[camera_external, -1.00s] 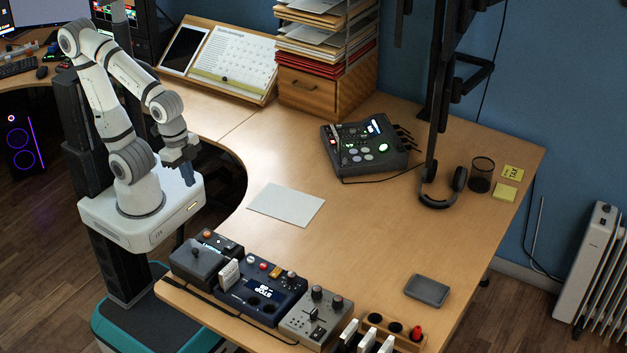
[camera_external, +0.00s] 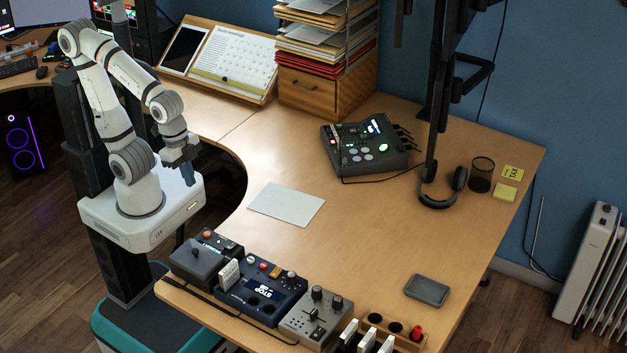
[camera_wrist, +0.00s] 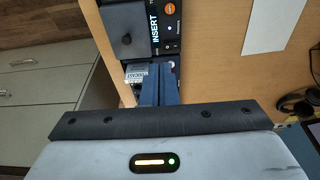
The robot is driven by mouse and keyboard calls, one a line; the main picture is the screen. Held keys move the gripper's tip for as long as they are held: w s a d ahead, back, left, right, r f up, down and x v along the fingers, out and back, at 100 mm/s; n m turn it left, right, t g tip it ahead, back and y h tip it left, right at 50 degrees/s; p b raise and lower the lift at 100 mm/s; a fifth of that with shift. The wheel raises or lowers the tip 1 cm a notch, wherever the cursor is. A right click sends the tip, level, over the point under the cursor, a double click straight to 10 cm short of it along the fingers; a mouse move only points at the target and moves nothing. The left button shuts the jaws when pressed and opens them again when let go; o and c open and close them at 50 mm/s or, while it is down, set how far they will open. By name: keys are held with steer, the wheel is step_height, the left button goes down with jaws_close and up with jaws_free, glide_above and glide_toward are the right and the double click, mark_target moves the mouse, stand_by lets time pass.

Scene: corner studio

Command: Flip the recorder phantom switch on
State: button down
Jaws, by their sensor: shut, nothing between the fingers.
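A dark console (camera_external: 365,147) with a small lit screen, round pads and cables at its right stands toward the back of the desk; it may be the recorder. A navy unit (camera_external: 262,292) with a display, several buttons and two dark round openings sits in the row at the front edge. I cannot make out a phantom switch or its position on either unit. My gripper (camera_external: 188,178) hangs fingers down over my base, left of the desk and apart from every device. In the wrist view its blue-grey fingers (camera_wrist: 159,85) are together and empty, covering part of the row.
A grey box unit (camera_external: 205,258) and a grey knob unit (camera_external: 316,318) flank the navy unit. White paper (camera_external: 286,205) lies mid-desk. Headphones (camera_external: 440,190) and a black hanging arm (camera_external: 436,110) are at the right. A grey tray (camera_external: 427,290) lies front right. Much of the middle is free.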

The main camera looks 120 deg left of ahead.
steer(key=w+g, duration=0.1)
steer(key=w, duration=1.2)
steer(key=g+y+b, duration=0.1)
steer(key=g+b, duration=0.1)
glide_above(278, 268)
steer(key=d, duration=0.2)
step_height(278, 268, down, 6)
steer(key=shift+w, duration=0.1)
steer(key=shift+f, duration=0.15)
steer(key=f, duration=0.4)
steer(key=a+f, duration=0.1)
steer(key=f, duration=0.8)
steer(key=shift+a+f, duration=0.35)
steer(key=shift+f, duration=0.2)
